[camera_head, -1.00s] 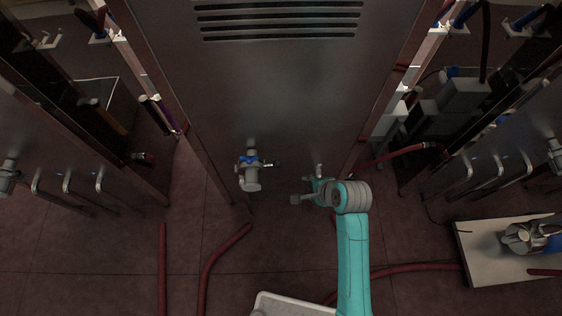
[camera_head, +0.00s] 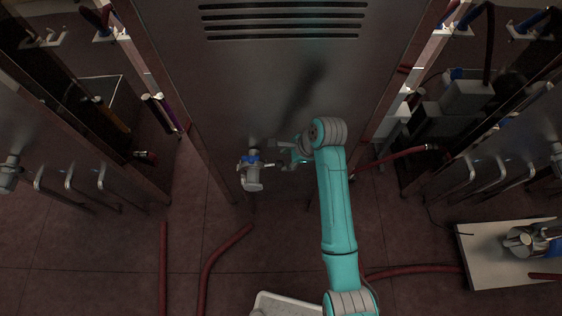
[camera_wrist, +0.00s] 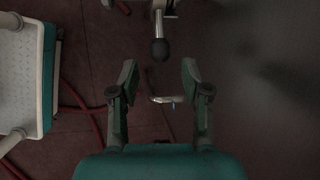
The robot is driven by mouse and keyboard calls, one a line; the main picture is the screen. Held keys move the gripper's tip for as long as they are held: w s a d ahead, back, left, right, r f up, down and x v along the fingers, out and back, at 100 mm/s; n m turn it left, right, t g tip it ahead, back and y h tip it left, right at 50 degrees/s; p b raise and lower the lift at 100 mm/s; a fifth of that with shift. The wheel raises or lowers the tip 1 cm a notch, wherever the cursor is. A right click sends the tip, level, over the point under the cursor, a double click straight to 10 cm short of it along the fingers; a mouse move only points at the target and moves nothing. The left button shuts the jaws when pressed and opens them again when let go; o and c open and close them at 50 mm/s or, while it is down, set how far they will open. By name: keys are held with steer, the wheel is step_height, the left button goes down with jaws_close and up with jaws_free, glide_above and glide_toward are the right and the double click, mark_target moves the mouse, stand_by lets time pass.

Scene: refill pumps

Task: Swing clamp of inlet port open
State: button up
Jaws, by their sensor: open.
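The inlet port (camera_head: 251,180) is a grey metal fitting on the front of the steel cabinet, with a blue clamp (camera_head: 250,157) around it. The clamp's short handle points right toward my gripper (camera_head: 281,154). In the wrist view my gripper (camera_wrist: 159,70) is open and empty. The handle with its dark round knob (camera_wrist: 160,49) shows just beyond the fingertips, roughly centred between them. No contact shows. The port body is mostly cut off at the top of the wrist view.
The steel cabinet (camera_head: 285,85) stands close beyond my arm. A small bent metal pipe (camera_wrist: 166,99) shows between the fingers in the wrist view. Red hoses (camera_head: 222,252) lie on the floor. A pale platform (camera_head: 480,270) holding a metal fitting is at right.

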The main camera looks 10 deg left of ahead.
mark_target(281, 163)
steer(key=shift+x, duration=2.6)
jaws_close()
